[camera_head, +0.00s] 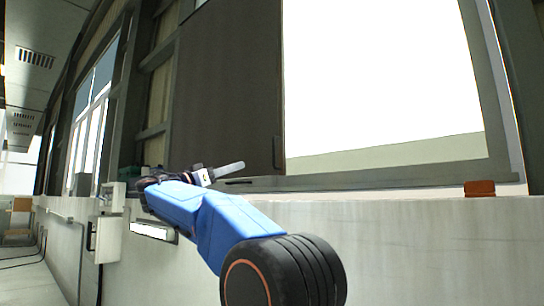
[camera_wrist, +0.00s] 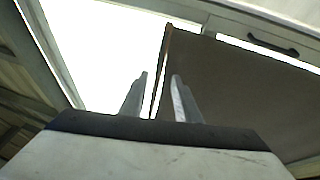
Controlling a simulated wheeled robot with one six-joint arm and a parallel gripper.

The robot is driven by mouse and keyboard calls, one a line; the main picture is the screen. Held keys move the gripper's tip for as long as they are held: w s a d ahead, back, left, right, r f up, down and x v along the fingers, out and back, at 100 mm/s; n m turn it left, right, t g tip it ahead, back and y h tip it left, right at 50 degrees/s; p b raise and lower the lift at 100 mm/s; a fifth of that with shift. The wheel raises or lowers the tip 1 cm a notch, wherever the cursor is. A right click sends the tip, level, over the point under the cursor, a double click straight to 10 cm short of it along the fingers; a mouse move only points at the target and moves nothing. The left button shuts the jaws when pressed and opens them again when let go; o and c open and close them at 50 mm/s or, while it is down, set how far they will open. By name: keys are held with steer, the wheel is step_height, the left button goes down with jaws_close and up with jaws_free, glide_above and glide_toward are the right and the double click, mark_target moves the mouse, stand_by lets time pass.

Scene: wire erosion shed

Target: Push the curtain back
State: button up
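A dark brown flat panel (camera_head: 228,90) covers the left part of the large window and looks like the curtain, though no folds show. Its right edge stands beside the bright opening. In the wrist view the dark panel (camera_wrist: 235,85) fills the right side, with its edge running down between my fingers. My gripper (camera_head: 230,168) is in front of the panel's lower part, left of that edge in the head view. In the wrist view my gripper (camera_wrist: 159,95) has its two fingers apart with nothing between them. Whether a fingertip touches the panel cannot be told.
The bright window opening (camera_head: 375,75) is right of the panel. A pale sill wall (camera_head: 420,235) runs below, with a small red-brown block (camera_head: 480,188) at right. A white box (camera_head: 108,238) is on the wall at left. A dark handle (camera_wrist: 273,42) shows in the wrist view.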

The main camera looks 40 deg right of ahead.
steer(key=r+x, duration=0.1)
steer(key=x, duration=1.7)
steer(key=shift+w+a+m, duration=0.2)
steer(key=shift+a+m, duration=0.05)
steer(key=shift+m, duration=0.15)
steer(key=shift+r, duration=0.15)
jaws_close()
